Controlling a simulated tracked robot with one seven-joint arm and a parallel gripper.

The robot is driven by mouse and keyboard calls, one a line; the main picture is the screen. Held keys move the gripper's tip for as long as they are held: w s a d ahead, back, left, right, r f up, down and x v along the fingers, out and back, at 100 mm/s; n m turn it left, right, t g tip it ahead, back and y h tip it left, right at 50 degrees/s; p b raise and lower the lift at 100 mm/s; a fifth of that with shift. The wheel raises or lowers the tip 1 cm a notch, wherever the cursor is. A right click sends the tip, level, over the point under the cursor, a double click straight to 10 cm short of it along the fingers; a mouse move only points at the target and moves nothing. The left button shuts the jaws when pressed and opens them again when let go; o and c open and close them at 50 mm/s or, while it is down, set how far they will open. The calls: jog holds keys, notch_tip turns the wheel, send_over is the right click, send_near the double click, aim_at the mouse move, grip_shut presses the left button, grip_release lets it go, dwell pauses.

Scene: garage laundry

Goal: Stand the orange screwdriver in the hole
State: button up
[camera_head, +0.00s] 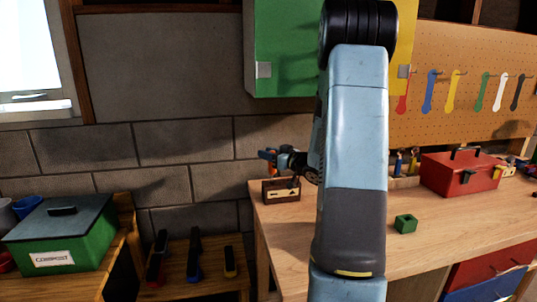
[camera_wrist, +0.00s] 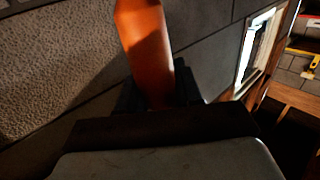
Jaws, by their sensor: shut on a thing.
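The orange screwdriver shows in the wrist view as a thick orange handle (camera_wrist: 148,45) rising between the dark fingers of my gripper (camera_wrist: 157,98). My gripper is shut on it. In the head view my gripper (camera_head: 268,157) is small and far off, at the back left corner of the workbench, with a bit of orange below it. A small wooden block (camera_head: 281,196) with pale marks on its front stands on the bench just below the gripper. A dark piece shows at the block's top right. The screwdriver's shaft and tip, and any hole, cannot be made out.
My arm covers the middle of the head view. On the bench (camera_head: 284,241) are a green cube (camera_head: 405,223), a red toolbox (camera_head: 461,173) and a holder with tools (camera_head: 404,170). A green compost bin (camera_head: 54,235) stands left. The bench front left is clear.

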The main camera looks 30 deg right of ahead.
jog(key=shift+f, duration=1.75)
jog(key=o, duration=1.1)
jog(key=shift+o, duration=0.2)
